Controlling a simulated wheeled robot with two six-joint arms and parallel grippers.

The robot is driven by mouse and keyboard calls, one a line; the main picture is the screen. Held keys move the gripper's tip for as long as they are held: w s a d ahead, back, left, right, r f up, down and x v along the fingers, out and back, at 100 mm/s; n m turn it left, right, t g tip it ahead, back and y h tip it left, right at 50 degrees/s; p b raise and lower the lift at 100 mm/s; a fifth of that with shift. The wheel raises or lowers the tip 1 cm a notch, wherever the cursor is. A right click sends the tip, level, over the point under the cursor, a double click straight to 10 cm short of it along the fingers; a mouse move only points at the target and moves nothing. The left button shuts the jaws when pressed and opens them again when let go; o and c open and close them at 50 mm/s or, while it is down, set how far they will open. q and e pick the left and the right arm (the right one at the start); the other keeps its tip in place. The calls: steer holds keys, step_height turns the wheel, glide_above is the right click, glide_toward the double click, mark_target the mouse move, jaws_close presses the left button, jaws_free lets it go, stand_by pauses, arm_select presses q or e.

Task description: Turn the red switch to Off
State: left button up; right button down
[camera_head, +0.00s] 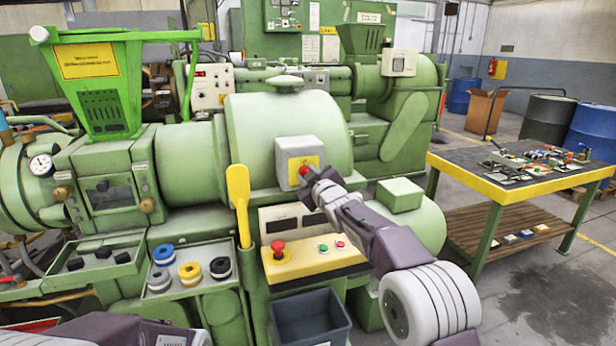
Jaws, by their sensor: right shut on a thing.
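The red switch (303,170) sits on a yellow plate on the front of a grey box (290,148), fixed to the large green extruder housing (260,112). My right gripper (308,178) reaches up from the lower right and is shut on the red switch. The fingers hide part of the switch, and its exact angle and any markings are too small to read. Part of my left arm lies along the bottom left edge; its gripper is not in view.
Below is a yellow panel (328,263) with a red emergency button (278,248). A yellow lever (239,200) stands left of the switch. A dark bin (311,322) is beneath the panel. A workbench (509,188) with tools stands at right, with open floor before it.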

steer(key=c, duration=1.1)
jaws_free()
steer(key=shift+o, duration=0.2)
steer(key=b+v, duration=0.3)
steer(key=v, duration=0.6)
